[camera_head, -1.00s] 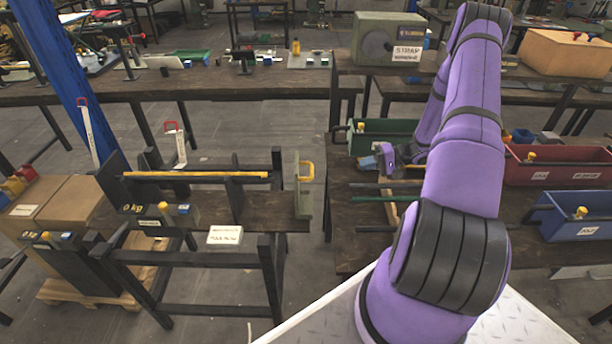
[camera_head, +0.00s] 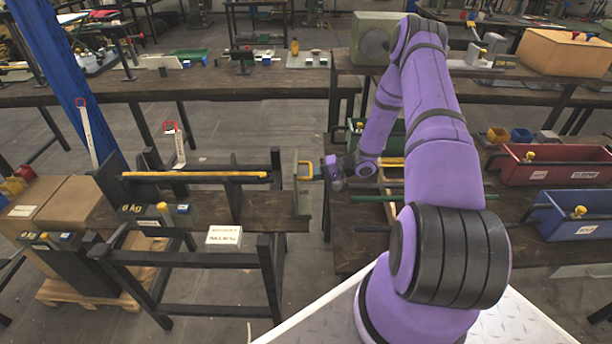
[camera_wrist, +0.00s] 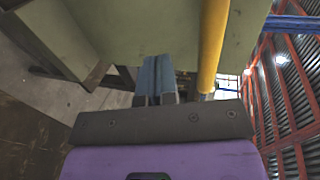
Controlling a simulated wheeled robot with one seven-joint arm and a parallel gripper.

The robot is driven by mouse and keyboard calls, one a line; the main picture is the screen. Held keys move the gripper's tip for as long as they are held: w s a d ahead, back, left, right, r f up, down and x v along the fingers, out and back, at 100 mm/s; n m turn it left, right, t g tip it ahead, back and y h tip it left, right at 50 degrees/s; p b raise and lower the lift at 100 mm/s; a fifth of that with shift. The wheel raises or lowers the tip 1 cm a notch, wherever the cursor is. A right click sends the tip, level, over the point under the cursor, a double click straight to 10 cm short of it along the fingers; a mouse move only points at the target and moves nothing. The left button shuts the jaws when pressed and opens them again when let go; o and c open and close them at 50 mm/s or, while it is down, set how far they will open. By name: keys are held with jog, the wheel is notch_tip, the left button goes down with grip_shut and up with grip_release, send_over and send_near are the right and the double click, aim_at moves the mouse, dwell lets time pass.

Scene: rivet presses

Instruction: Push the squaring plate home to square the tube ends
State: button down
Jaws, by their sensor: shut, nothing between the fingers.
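The squaring plate (camera_head: 295,188) is a grey-green upright plate at the right end of the dark rack. I cannot tell whether the fingertips touch the plate.
The bench at right holds green rods (camera_head: 440,197), a red bin (camera_head: 560,172) and a blue bin (camera_head: 570,222). A floor gap lies between rack and bench.

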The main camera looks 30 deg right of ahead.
jog(key=shift+w+a, duration=0.65)
jog(key=shift+a, duration=0.25)
jog(key=w+a, duration=0.5)
jog(key=a, duration=0.2)
jog(key=shift+a, duration=0.15)
